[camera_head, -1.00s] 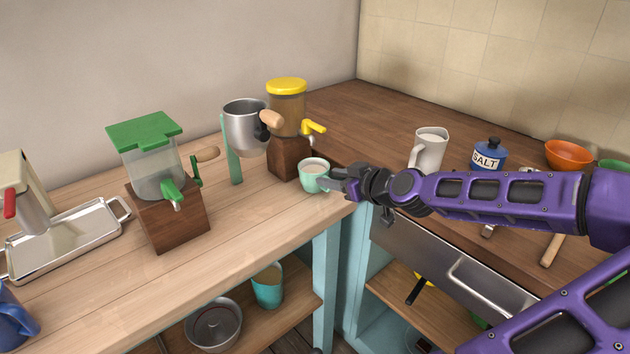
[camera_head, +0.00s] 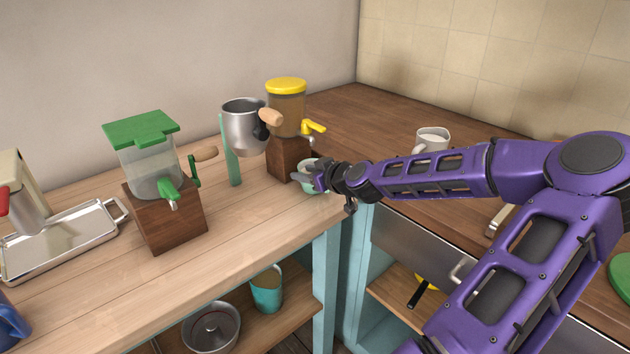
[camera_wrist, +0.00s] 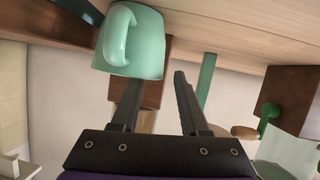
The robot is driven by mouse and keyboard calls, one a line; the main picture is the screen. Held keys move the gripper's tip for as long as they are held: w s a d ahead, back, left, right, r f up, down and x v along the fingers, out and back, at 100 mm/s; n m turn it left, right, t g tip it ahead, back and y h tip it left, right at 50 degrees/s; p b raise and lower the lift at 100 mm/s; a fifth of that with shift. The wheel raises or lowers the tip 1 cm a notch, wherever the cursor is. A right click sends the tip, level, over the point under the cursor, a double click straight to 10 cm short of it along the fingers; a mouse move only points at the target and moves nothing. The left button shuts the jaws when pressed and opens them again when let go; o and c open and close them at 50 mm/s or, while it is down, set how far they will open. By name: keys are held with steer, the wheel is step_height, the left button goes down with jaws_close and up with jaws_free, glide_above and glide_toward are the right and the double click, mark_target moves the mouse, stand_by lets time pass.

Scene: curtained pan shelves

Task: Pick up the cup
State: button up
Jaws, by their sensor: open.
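The cup is a small mint-green mug (camera_head: 299,181) on the wooden counter near its right front corner, in front of the yellow-lidded dispenser. My gripper (camera_head: 316,181) reaches in from the right and covers much of the mug in the head view. In the wrist view, the mug (camera_wrist: 146,52) appears upside down at the top, its handle toward the camera. My open gripper (camera_wrist: 158,78) has its left finger overlapping the mug's outline and its right finger clear of it. Contact between finger and mug cannot be told.
The yellow-lidded dispenser (camera_head: 287,110) stands close behind the mug. A metal pot (camera_head: 243,128) on a green stand and a green-topped grinder (camera_head: 155,175) are to the left. A white pitcher (camera_head: 431,140) stands on the darker counter at right.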

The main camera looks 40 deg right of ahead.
steer(key=shift+w, duration=0.2)
steer(key=shift+f, duration=0.1)
jaws_close()
stand_by(1.2)
